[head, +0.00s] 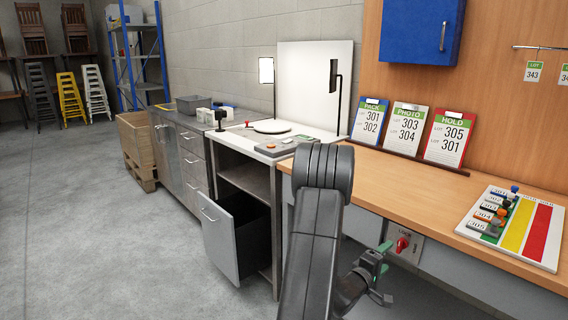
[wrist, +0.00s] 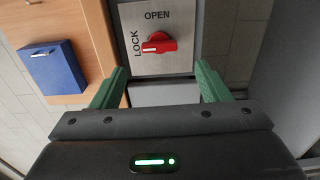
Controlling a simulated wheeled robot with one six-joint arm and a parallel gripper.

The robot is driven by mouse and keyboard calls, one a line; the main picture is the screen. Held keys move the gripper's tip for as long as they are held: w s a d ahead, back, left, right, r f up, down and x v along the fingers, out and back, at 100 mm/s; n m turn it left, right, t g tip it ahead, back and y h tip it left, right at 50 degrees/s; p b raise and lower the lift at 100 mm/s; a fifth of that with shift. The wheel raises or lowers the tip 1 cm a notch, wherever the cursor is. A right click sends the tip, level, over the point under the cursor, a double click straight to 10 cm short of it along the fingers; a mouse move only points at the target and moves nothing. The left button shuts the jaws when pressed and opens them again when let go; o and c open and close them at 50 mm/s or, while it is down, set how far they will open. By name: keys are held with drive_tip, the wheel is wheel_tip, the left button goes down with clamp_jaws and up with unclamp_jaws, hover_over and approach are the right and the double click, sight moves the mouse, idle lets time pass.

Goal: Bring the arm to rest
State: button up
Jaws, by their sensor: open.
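My arm rises in the middle foreground of the head view and bends down to my gripper (head: 383,272), low in front of the wooden counter. In the wrist view my gripper (wrist: 160,84) is open, its two green fingers apart with nothing between them. A red knob (wrist: 158,43) on a grey plate (wrist: 180,65) lies just beyond the fingers, apart from them as far as I can tell. Its white mark is on the left end, towards the word LOCK; OPEN is printed above. The knob also shows in the head view (head: 403,244), under the counter edge.
The wooden counter (head: 400,176) holds lot cards (head: 406,130) and a coloured board (head: 520,228) with small knobbed pieces. A blue cabinet (head: 420,28) hangs above. An open drawer (head: 222,235) juts out left of my arm. The floor (head: 90,220) at left is clear.

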drive_tip(key=x, duration=0.6)
drive_tip(key=shift+w+d, duration=0.2)
drive_tip(key=shift+a, duration=0.1)
